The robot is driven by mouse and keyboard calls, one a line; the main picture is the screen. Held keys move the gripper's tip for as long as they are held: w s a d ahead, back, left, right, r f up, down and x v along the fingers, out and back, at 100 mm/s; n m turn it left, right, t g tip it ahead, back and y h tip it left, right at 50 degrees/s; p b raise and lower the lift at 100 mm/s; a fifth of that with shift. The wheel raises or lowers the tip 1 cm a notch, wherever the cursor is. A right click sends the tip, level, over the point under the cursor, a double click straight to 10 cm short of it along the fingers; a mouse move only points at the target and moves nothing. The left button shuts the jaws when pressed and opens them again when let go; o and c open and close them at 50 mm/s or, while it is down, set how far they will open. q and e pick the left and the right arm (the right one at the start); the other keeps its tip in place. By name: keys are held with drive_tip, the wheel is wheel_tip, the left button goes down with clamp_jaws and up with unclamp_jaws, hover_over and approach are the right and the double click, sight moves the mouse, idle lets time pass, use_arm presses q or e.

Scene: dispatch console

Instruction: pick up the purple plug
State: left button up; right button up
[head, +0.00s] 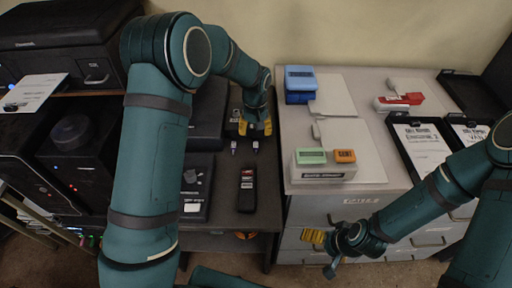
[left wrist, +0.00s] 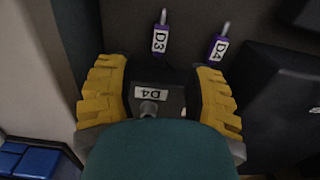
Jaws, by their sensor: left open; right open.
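Two small plugs with purple edges and white labels lie on the dark desk, one marked D3 (left wrist: 160,38) and one marked D4 (left wrist: 217,50) in the left wrist view. In the head view they show as a left plug (head: 234,147) and a right plug (head: 256,146). My left gripper (head: 254,132) is open just behind them, fingers pointing down. In the left wrist view its yellow fingers (left wrist: 158,70) are spread around a dark block labelled D4 (left wrist: 155,95) with a metal socket. Neither plug is held. My right gripper (head: 316,239) is open and empty before the drawers.
A black handheld device (head: 247,190) and a desk phone (head: 195,188) lie on the dark desk. A grey cabinet (head: 380,185) to the right bears a blue box (head: 300,85), a red stapler-like item (head: 400,101) and clipboards (head: 425,150). A printer (head: 65,45) stands at left.

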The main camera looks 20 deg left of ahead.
sight(256, 144)
use_arm(q)
drive_tip(key=shift+s+d+f+b, duration=0.15)
drive_tip(key=shift+f+b, duration=0.25)
drive_tip(key=shift+f, duration=1.15)
drive_tip(key=shift+s+d+f+b, duration=0.15)
drive_tip(key=shift+f+b, duration=0.2)
drive_tip(key=shift+f, duration=1.15)
drive_tip(key=shift+a, duration=0.1)
clamp_jaws()
